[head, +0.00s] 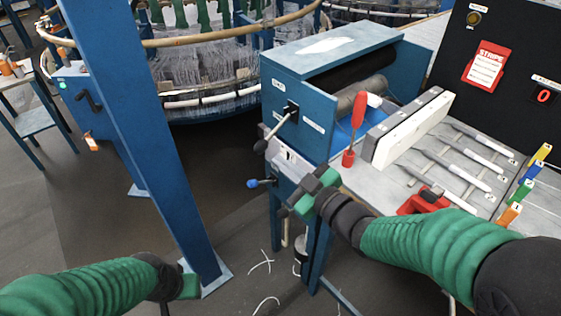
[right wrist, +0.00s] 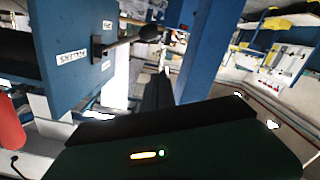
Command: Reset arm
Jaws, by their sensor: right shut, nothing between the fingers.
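My right arm comes in from the right, and its green and dark gripper (head: 292,207) is shut and empty. It hangs beside the front left corner of the worktable, below the lever on the blue machine. My left arm comes in from the lower left. Its gripper (head: 188,286) is low, in front of the foot of the blue post, and its fingers cannot be made out. In the right wrist view a dark green part of my own arm fills the bottom.
The blue machine (head: 300,72) has a black-knobbed lever (head: 278,128), also in the right wrist view (right wrist: 130,38). The worktable carries a white block (head: 412,130), a red-handled tool (head: 354,130) and several rods. The circular loom (head: 205,100) is behind.

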